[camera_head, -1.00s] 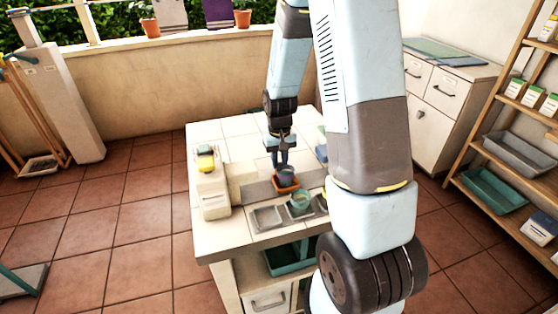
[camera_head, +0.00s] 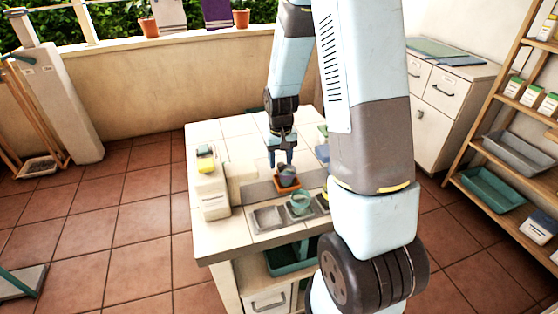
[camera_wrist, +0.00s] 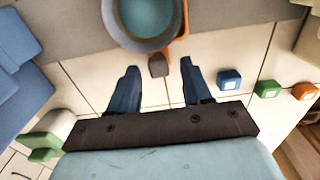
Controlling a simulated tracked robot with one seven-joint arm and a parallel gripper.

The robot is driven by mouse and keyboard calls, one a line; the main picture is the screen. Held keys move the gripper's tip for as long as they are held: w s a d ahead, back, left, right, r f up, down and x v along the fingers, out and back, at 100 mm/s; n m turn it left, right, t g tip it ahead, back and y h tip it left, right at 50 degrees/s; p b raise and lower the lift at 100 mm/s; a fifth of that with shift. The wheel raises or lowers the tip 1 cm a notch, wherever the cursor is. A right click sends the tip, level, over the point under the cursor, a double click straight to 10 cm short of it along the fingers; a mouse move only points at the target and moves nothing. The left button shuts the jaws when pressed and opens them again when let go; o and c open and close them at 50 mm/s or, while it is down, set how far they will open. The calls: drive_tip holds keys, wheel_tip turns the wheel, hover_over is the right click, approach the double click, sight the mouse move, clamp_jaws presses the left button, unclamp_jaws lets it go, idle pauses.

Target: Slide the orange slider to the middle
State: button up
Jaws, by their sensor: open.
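The orange slider (camera_head: 284,188) shows as a small orange piece on a grey strip (camera_head: 258,192) across the tiled counter. A grey cup (camera_head: 288,177) with a teal inside stands on it. In the wrist view the cup (camera_wrist: 147,40) hides most of the slider, with an orange edge (camera_wrist: 184,18) showing at its right. A small dark grey tab (camera_wrist: 158,66) sticks out below the cup. My gripper (camera_head: 283,160) is just behind the cup. In the wrist view its two blue fingers (camera_wrist: 158,72) are apart, with the tab between their tips and nothing gripped.
Grey shallow trays (camera_head: 268,217) line the counter's front, and a teal cup (camera_head: 300,203) stands at one. A pale block with a yellow-topped item (camera_head: 206,160) is at the left. Small blue (camera_wrist: 229,79), green (camera_wrist: 267,88) and orange (camera_wrist: 304,91) blocks lie right of my fingers.

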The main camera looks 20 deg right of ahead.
wheel_tip(320, 180, up, 13)
drive_tip(key=shift+r, duration=0.2)
idle(0.3)
idle(0.3)
drive_tip(key=s+r+t, duration=0.2)
drive_tip(key=s+r, duration=0.7)
drive_tip(key=s, duration=0.2)
drive_tip(key=s+a+r+t, duration=0.1)
drive_tip(key=s+r+t, duration=0.2)
drive_tip(key=s+r, duration=0.5)
drive_tip(key=s, duration=0.3)
drive_tip(key=shift+s+a+r+t, duration=0.2)
drive_tip(key=shift+a+r+t, duration=0.1)
drive_tip(key=shift+r, duration=0.05)
